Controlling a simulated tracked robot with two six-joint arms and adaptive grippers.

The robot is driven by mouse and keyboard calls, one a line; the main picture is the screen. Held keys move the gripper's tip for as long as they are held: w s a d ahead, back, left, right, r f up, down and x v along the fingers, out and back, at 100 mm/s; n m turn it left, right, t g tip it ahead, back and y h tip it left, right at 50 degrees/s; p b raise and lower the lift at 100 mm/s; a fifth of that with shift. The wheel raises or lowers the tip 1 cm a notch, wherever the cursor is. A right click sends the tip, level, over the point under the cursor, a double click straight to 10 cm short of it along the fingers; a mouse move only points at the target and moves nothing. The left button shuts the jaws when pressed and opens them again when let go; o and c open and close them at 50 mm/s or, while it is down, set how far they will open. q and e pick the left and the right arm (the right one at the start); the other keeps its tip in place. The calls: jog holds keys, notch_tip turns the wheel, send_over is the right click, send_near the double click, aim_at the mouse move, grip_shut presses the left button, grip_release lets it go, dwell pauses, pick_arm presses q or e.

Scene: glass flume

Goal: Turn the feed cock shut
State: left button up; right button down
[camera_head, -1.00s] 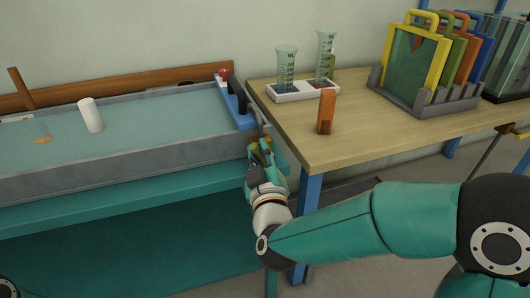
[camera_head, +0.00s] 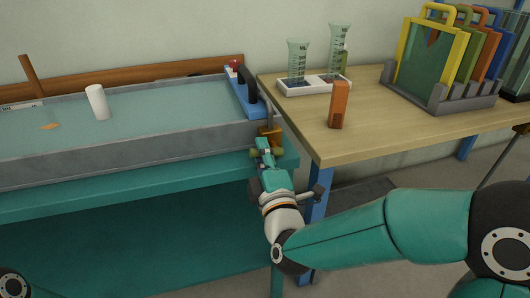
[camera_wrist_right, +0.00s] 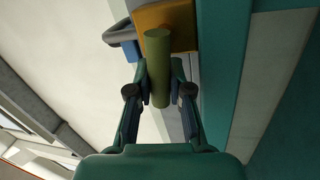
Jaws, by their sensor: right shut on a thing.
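The feed cock has a yellow-brown body (camera_head: 270,132) at the flume's right end, below the blue panel; the body also shows at the top of the right wrist view (camera_wrist_right: 170,24). Its olive, rod-like handle (camera_wrist_right: 158,68) points from the body towards my right gripper (camera_wrist_right: 158,88). In the wrist view the fingers are closed on the handle from both sides. In the head view my right gripper (camera_head: 263,151) is at the cock, beside the table's left edge, and partly hides it. My left gripper is out of view.
The glass flume (camera_head: 150,150) fills the left, with a white cylinder (camera_head: 97,103) in it.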

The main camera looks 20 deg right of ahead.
jog(key=shift+a+f+n, duration=0.2)
jog(key=shift+f+n, duration=0.2)
jog(key=shift+n, duration=0.1)
jog(key=c, duration=1.2)
grip_release()
jog(key=shift+o, duration=0.7)
jog(key=shift+r, duration=0.15)
jog(key=shift+d, duration=0.1)
